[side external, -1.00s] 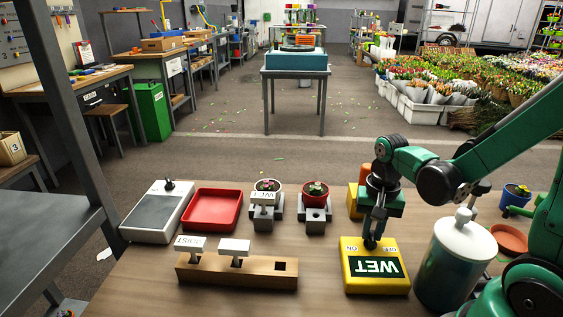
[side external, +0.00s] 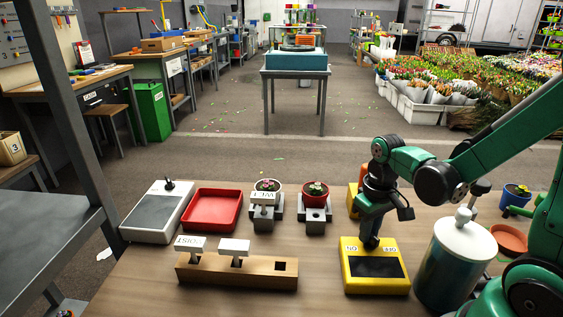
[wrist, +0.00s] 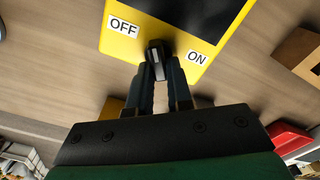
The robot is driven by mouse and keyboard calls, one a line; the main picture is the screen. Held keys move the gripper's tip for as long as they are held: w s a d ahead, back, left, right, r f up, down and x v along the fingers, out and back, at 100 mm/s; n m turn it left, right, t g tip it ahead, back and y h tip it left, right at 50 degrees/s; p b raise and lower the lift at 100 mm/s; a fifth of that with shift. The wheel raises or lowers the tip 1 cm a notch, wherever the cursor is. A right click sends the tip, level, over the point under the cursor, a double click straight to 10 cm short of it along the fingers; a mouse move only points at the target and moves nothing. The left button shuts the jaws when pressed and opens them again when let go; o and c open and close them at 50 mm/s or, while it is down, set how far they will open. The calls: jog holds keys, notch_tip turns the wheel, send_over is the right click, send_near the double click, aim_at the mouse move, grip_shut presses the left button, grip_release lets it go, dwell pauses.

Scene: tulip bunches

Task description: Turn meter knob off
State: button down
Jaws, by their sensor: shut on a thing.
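The yellow meter (side external: 375,287) sits on the front right of the table, and its dark screen (side external: 375,267) is blank. The wrist view shows the meter's yellow face (wrist: 135,43) with an OFF label (wrist: 123,27) at left and an ON label (wrist: 196,58) at right. The dark knob (wrist: 155,50) stands between the labels, with a pale mark on it. My gripper (wrist: 164,68) is shut on the knob. In the side view my gripper (side external: 370,242) points down at the meter's far edge and hides the knob.
A lidded jar (side external: 453,262) stands close right of the meter. A wooden block (side external: 237,273) with white tags is at left. Two potted plants, a red tray (side external: 212,209) and a grey scale (side external: 157,212) stand farther back. Bare table lies between block and meter.

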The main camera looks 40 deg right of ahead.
dwell(0.4)
jog(key=shift+s, duration=0.1)
jog(key=c, duration=0.8)
grip_release()
jog(key=shift+r, duration=2.85)
jog(key=w+a+r+n+t, duration=0.2)
jog(key=a+r+t, duration=0.2)
jog(key=a+t, duration=0.3)
jog(key=shift+w+a+r, duration=0.15)
jog(key=shift+w+a, duration=0.15)
jog(key=shift+a, duration=0.05)
